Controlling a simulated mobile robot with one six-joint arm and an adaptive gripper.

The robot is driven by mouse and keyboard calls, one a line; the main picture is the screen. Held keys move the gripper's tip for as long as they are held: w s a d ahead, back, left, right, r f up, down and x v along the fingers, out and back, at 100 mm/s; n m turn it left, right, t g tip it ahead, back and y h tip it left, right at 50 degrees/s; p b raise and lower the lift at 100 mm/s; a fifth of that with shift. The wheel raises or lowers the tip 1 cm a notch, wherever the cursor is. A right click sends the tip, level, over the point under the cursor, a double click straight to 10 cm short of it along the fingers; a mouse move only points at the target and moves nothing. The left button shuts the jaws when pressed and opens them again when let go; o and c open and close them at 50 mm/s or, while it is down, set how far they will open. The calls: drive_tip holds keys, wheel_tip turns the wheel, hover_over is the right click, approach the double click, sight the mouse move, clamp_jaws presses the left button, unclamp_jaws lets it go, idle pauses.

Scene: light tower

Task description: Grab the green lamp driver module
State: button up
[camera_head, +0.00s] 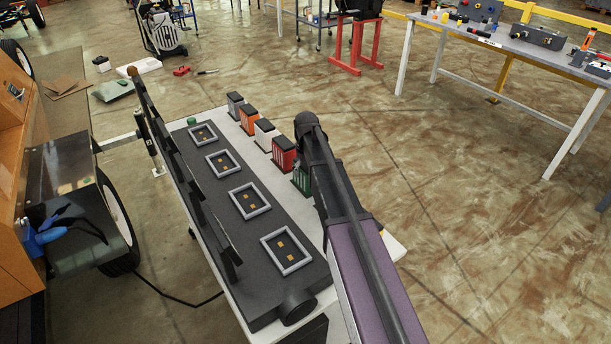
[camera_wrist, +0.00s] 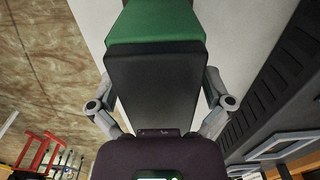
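The green lamp driver module (camera_head: 301,181) stands at the near end of a row of modules on the white table, partly hidden by my arm. In the wrist view its black top (camera_wrist: 155,85) and green body (camera_wrist: 155,22) fill the middle. My gripper (camera_wrist: 160,78) has one grey finger on each side of the module. The fingertips lie close to its sides. I cannot tell whether they press on it. In the head view my arm hides the gripper.
Red (camera_head: 284,153), white (camera_head: 266,134), orange (camera_head: 249,119) and grey (camera_head: 234,105) modules stand in a line beyond the green one. A dark panel with framed bays (camera_head: 250,200) lies left of them. Open floor lies to the right.

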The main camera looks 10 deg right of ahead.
drive_tip(key=c, duration=1.1)
drive_tip(key=shift+c, duration=0.2)
drive_tip(key=shift+r, duration=0.2)
wheel_tip(320, 180, up, 10)
drive_tip(key=p, duration=1)
drive_tip(key=shift+f, duration=0.2)
